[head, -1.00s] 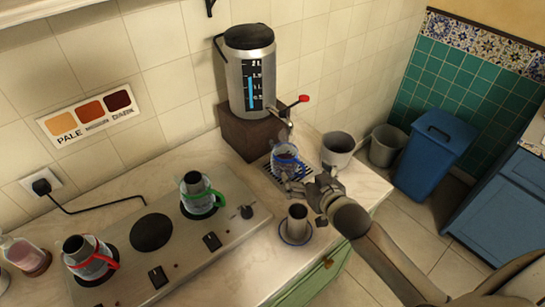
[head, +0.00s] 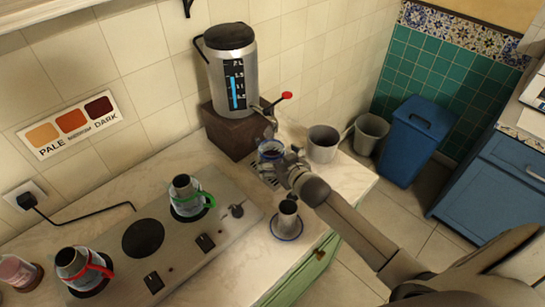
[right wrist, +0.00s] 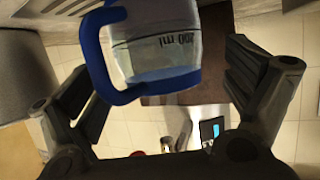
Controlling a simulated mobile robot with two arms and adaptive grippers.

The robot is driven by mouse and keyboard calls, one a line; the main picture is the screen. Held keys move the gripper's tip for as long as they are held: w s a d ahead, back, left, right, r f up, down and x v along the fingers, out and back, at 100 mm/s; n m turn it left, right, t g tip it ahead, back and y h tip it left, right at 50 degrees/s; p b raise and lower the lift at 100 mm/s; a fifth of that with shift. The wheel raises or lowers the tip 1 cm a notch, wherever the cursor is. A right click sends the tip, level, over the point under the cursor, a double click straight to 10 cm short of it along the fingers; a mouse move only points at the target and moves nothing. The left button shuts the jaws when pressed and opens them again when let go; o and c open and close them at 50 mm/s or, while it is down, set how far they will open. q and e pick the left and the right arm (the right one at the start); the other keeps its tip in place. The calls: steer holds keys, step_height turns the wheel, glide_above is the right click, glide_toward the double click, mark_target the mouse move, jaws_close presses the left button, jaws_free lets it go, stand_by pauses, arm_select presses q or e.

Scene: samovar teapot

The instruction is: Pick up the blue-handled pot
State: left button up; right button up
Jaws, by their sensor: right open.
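The blue-handled pot (head: 269,149) stands on the drip grate under the samovar's tap, partly hidden by my right gripper in the head view. In the right wrist view the clear glass pot (right wrist: 172,45) shows its blue handle (right wrist: 94,55), blue lower band and volume marking. My right gripper (head: 284,168) is at the pot's near side. In the wrist view its open fingers (right wrist: 160,85) stand on either side of the pot, with visible gaps and the handle nearer the left finger. My left gripper is not in view.
The samovar (head: 232,75) stands on a brown block behind the pot. A grey-white container (head: 323,146) is close on the right. A metal cup (head: 287,215) on a blue-rimmed saucer is in front. Green-handled (head: 183,198) and red-handled (head: 75,268) pots are on the stove.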

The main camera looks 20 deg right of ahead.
steer(key=shift+x, duration=1.4)
steer(key=c, duration=1.1)
steer(key=shift+c, duration=1)
steer(key=shift+r, duration=0.15)
